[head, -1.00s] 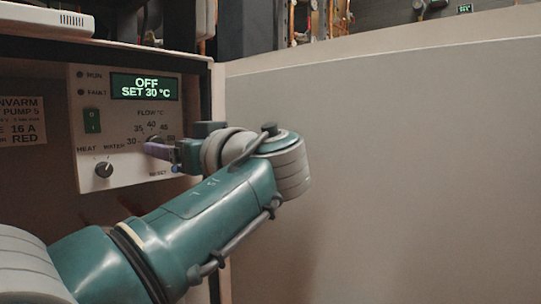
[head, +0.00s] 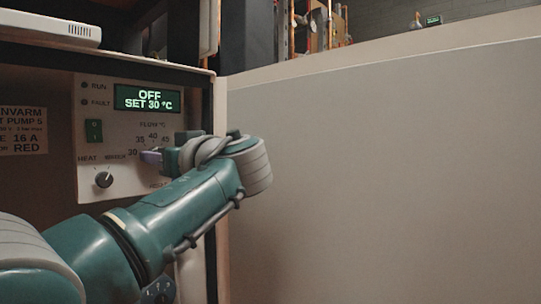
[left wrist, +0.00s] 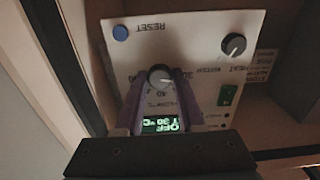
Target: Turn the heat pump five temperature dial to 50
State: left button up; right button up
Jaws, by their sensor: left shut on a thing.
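The heat pump five control panel (head: 90,180) stands at the left in the head view. Its display (head: 146,97) reads OFF, SET 30 °C. The temperature dial shows in the left wrist view (left wrist: 160,76), upside down, as a round knob with a pale mark. In the head view it is hidden behind my gripper; the 30, 35, 40 and 45 labels show around it. My left gripper (head: 150,156) is at the dial. Its purple fingers stand on either side of the knob in the left wrist view (left wrist: 160,90), shut on it. My right gripper is out of view.
A heat/water knob (head: 104,180) and a green switch (head: 94,131) are left of the dial. A blue reset button (left wrist: 120,33) shows in the wrist view. A large pale panel (head: 380,180) fills the right side.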

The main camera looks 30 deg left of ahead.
pick_arm(q)
grip_shut()
jog(key=shift+m+p, duration=6.3)
jog(key=shift+m, duration=9.8)
